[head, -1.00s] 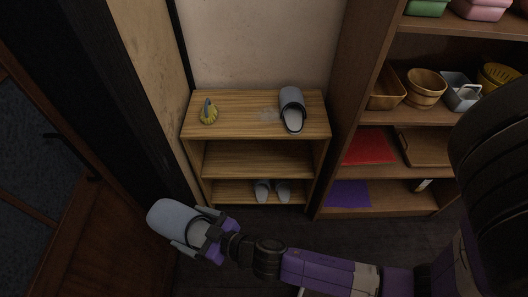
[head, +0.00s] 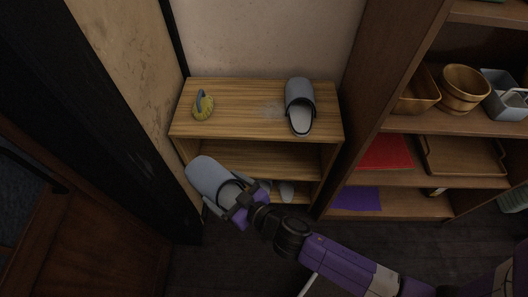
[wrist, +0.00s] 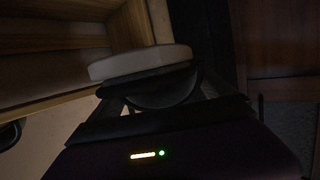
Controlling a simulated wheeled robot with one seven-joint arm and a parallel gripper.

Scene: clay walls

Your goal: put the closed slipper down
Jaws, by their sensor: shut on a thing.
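A grey closed slipper (head: 209,176) is held in my gripper (head: 231,200), low in front of the left side of a small wooden shelf unit (head: 247,90). The gripper is shut on the slipper's open end, and its closed toe points up and left. In the wrist view the slipper (wrist: 140,62) shows its pale sole edge beyond the jaws, with the shelf boards behind it to the left. A matching grey slipper (head: 300,92) lies on the right of the unit's top board. Another pale pair (head: 287,190) on the bottom shelf is partly hidden by my gripper.
A yellow-and-grey brush-like object (head: 203,105) stands on the top board's left. The top's middle is clear except for a pale smudge. A taller shelf (head: 395,209) with baskets (head: 463,88) and a red sheet (head: 385,152) stands right. A dark post and wall close the left.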

